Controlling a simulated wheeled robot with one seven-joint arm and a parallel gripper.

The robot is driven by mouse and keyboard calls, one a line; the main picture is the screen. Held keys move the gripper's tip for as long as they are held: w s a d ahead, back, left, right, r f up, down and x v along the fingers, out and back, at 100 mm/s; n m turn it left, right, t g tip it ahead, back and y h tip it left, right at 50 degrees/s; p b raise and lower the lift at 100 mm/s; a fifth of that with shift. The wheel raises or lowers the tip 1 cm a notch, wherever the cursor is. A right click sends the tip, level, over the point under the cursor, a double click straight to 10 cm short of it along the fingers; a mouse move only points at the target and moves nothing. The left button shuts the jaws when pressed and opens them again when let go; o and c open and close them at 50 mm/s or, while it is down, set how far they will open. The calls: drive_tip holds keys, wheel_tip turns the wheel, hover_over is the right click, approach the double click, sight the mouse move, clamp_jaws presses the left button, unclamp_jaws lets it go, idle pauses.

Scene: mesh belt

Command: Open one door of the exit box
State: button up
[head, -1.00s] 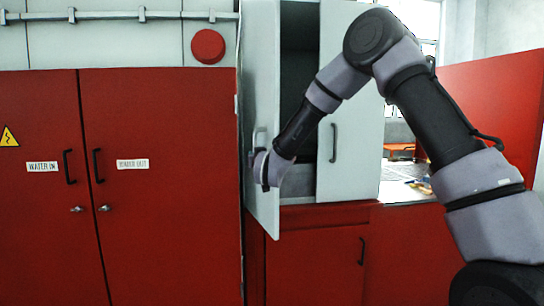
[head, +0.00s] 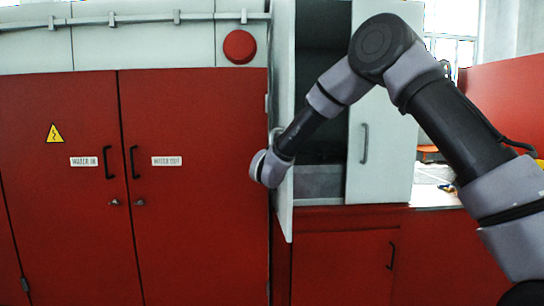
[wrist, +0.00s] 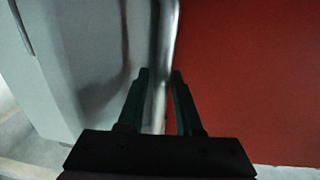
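The exit box is the pale grey cabinet with two doors, at the upper middle of the head view. Its left door (head: 285,110) stands swung out toward me, seen nearly edge-on, with the dark interior (head: 322,105) showing. Its right door (head: 385,130) is closed flat and has a dark upright handle (head: 364,143). My gripper's wrist is at the open door's lower part; the fingers do not show in the head view. In the wrist view my gripper (wrist: 159,75) has its fingers apart, with a pale strip behind the gap and a grey panel (wrist: 85,60) at left. I see nothing held.
Tall red cabinet doors (head: 195,220) with black handles fill the left. A red lower cabinet (head: 345,265) is under the exit box. A pale counter (head: 432,196) and a red panel (head: 510,110) lie at right. In the wrist view a red surface (wrist: 250,80) fills the right.

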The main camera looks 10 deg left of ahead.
drive_tip(key=s+d, duration=0.1)
drive_tip(key=s, duration=0.9)
drive_tip(key=shift+s, duration=0.4)
drive_tip(key=shift+d+f, duration=0.1)
drive_tip(key=shift+d, duration=0.05)
